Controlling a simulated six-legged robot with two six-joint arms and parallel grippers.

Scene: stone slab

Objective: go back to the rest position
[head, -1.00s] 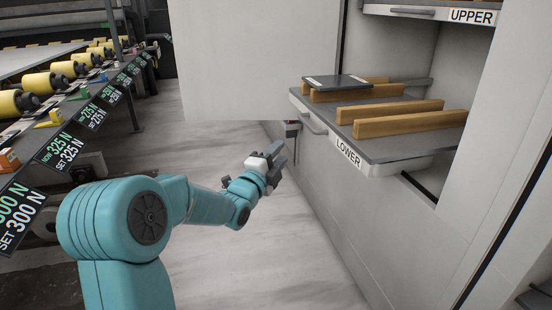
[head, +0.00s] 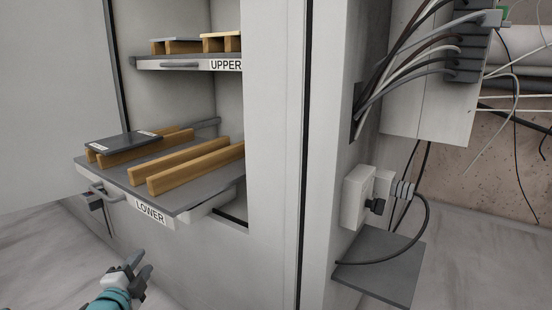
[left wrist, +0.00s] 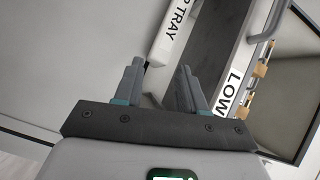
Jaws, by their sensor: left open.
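My left gripper (head: 136,268) shows at the bottom left of the head view, below and in front of the pulled-out LOWER tray (head: 205,206). It is open and empty. In the left wrist view its two fingers (left wrist: 160,88) stand apart with nothing between them. Beyond them are a white bar lettered TRAY (left wrist: 170,35) and the LOWER tray's label (left wrist: 232,92), seen tilted. My right gripper is not in view.
The LOWER tray carries wooden bars (head: 180,163) and a dark flat plate (head: 122,142). The UPPER tray (head: 180,64) is above. An open cabinet door (head: 50,110) stands at left. At right are cables (head: 415,60), a socket box (head: 358,197) and a grey plate (head: 385,265).

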